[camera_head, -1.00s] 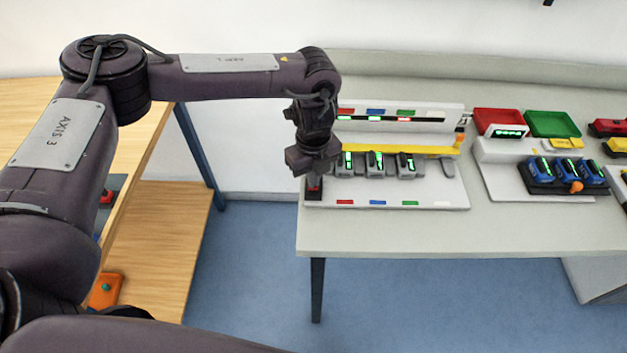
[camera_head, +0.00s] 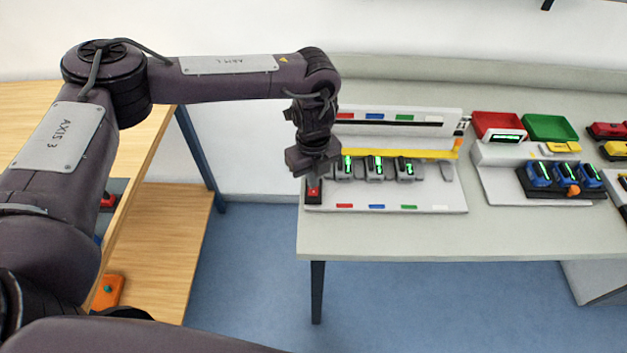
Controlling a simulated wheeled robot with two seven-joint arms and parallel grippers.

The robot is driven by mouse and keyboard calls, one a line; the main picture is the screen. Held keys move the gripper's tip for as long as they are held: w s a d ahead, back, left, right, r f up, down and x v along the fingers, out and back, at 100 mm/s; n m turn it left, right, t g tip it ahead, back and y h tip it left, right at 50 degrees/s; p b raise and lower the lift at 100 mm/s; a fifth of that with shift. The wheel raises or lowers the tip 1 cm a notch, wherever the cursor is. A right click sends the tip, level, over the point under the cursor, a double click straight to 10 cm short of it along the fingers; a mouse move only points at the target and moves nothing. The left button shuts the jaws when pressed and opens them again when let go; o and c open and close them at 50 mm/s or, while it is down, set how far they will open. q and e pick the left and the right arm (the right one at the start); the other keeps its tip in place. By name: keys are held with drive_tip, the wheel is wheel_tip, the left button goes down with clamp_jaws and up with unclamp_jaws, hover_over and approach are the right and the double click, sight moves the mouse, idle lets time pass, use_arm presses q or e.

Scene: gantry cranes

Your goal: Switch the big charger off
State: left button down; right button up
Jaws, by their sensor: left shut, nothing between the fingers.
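The big charger (camera_head: 375,196) is a white station on the grey table, with a yellow strip, several grey handsets (camera_head: 375,167) in its row and coloured tags along its front. Its display strip (camera_head: 392,122) is dark. The handsets still show green lights. A red switch (camera_head: 314,190) in a black housing sits at the charger's front left corner. My left gripper (camera_head: 314,174) points down just above the switch, shut and empty; I cannot tell whether it touches it. The gripper hides the charger's left end. My right gripper is not in view.
A smaller charger (camera_head: 491,152) with a lit green display and blue tools (camera_head: 565,174) stands to the right. Red (camera_head: 497,121) and green (camera_head: 552,127) trays are behind it. A wooden bench (camera_head: 170,270) stands at the left. The table front (camera_head: 420,235) is clear.

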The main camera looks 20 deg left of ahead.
sight(313, 191)
use_arm(q)
drive_tip(key=shift+r+p, duration=1.7)
drive_tip(key=shift+r, duration=0.8)
